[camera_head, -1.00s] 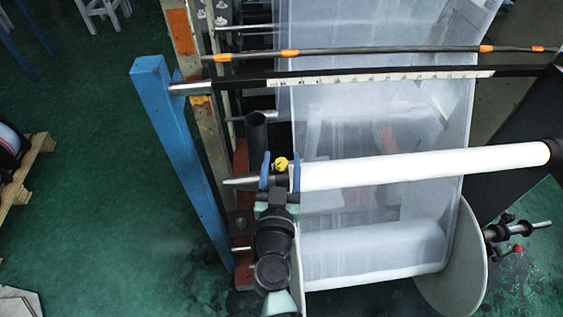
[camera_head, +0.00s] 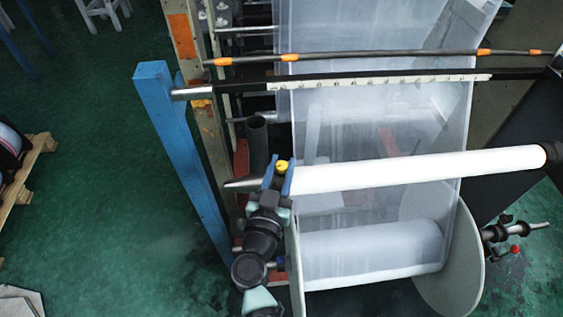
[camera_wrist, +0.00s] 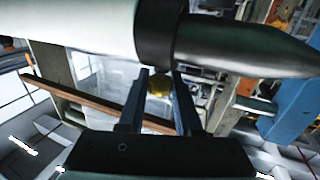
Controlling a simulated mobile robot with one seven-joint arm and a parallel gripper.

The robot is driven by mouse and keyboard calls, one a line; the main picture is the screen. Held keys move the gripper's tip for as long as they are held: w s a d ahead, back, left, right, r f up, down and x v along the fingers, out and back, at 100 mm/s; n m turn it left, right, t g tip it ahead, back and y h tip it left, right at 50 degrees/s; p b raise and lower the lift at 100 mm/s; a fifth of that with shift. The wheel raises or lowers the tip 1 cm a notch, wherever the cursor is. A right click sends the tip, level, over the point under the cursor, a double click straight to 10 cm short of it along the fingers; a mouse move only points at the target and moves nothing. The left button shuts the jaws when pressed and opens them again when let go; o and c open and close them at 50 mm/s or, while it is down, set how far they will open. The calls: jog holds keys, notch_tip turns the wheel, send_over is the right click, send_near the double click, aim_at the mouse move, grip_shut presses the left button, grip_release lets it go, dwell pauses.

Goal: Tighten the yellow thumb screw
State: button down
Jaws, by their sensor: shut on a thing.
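The yellow thumb screw (camera_head: 281,166) sits at the dark collar (camera_wrist: 158,32) on the left end of the white roll (camera_head: 420,170). My gripper (camera_head: 279,169) has its two blue fingers on either side of the screw and is shut on it. In the wrist view the screw (camera_wrist: 160,86) shows between the dark fingers, just below the collar. The bare tapered shaft end (camera_head: 243,184) sticks out to the left of the collar. The fingers hide parts of the collar and screw in the head view.
A blue post (camera_head: 180,150) stands left of the shaft end. A large film roll (camera_head: 375,250) with a pale round flange (camera_head: 460,255) lies below. Translucent film (camera_head: 380,120) hangs behind the white roll. Green floor (camera_head: 90,180) is free at left.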

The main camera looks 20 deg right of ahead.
jog(key=m+g+h, duration=0.1)
jog(key=g+h, duration=0.1)
jog(key=m+g+h+p, duration=0.1)
jog(key=m+g+h, duration=0.1)
jog(key=shift+w+a+r+m+p, duration=0.1)
jog(key=shift+w+m+p, duration=0.05)
jog(key=shift+m+p, duration=0.15)
jog(key=m+g+h+b, duration=0.1)
jog(key=g, duration=0.1)
jog(key=m+g+h+b, duration=0.1)
jog(key=shift+f+m+g, duration=0.3)
jog(key=shift+m+g, duration=0.1)
jog(key=m+g+b, duration=0.2)
jog(key=g+b, duration=0.1)
jog(key=m+g+h+b, duration=0.1)
jog(key=b, duration=0.1)
jog(key=shift+f+g, duration=0.25)
jog(key=shift+g, duration=0.15)
jog(key=m+g+b, duration=0.2)
jog(key=b, duration=0.1)
jog(key=shift+g, duration=0.3)
jog(key=shift+s+r+m+g+b, duration=0.2)
jog(key=shift+m+g+b, duration=0.3)
jog(key=shift+b, duration=0.45)
jog(key=shift+r+g, duration=0.1)
jog(key=shift+g, duration=0.3)
jog(key=c, duration=0.6)
grip_release()
jog(key=shift+d, duration=0.2)
jog(key=shift+r, duration=0.1)
